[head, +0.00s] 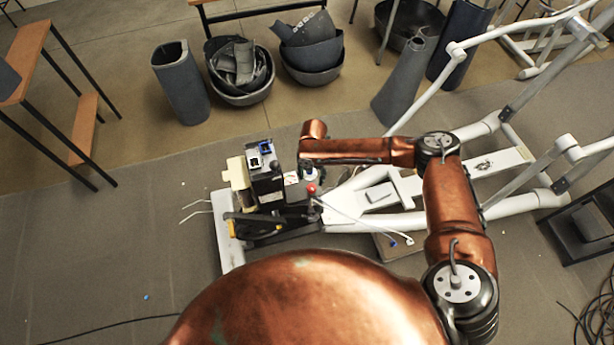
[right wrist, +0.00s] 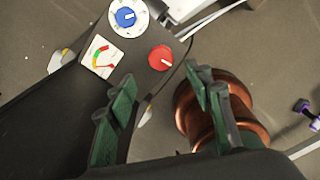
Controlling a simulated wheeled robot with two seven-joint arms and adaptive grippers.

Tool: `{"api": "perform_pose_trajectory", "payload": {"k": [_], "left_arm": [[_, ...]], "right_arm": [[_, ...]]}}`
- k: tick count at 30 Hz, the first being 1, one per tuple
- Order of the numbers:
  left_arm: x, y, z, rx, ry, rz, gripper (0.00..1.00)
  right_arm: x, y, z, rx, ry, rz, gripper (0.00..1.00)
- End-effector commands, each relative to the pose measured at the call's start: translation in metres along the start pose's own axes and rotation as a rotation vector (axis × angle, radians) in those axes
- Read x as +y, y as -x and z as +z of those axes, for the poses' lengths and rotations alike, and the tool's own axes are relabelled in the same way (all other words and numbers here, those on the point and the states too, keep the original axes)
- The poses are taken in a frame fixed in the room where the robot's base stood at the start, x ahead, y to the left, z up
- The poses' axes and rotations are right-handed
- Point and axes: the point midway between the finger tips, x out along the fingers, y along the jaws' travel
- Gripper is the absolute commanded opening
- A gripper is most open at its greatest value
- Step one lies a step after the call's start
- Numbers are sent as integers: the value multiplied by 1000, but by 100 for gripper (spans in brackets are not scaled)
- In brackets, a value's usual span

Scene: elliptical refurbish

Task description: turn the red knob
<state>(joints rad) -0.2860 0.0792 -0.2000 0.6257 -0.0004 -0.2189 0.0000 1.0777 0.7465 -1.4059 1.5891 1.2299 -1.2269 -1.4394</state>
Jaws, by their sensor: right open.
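The red knob (head: 311,188) is small in the head view, on the dark control box (head: 268,185) of the white machine. In the right wrist view the red knob (right wrist: 160,58) is round with a white pointer line. It sits on the dark panel beside a gauge (right wrist: 101,56) and below a blue knob (right wrist: 126,17). My right gripper (right wrist: 160,88) is open, its green fingers apart, with the knob beyond the fingertips and nothing between them. In the head view my right gripper (head: 307,172) is small and partly hidden beside the box. My left gripper is not in view.
The white frame (head: 480,170) of the machine stretches to the right. Loose cables (head: 365,222) lie beside the box. Dark bins (head: 240,75) with scrap stand at the back. A table (head: 28,55) is at the left. Floor at lower left is mostly clear.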

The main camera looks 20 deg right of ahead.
Motion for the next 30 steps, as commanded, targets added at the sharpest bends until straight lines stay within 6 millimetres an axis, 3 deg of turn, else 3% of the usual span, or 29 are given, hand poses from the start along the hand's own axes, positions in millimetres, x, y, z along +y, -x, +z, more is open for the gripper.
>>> {"api": "perform_pose_trajectory", "payload": {"k": [5, 14, 20, 30], "left_arm": [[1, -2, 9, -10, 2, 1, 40], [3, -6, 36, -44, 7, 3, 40], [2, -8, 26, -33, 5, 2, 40], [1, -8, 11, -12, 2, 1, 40]], "right_arm": [[-1, -14, -2, 3, 23, -15, 47], [6, -59, -4, 2, 31, -12, 47], [4, -75, -4, 2, 29, -11, 47], [2, -76, -2, 1, 26, -11, 44]]}}
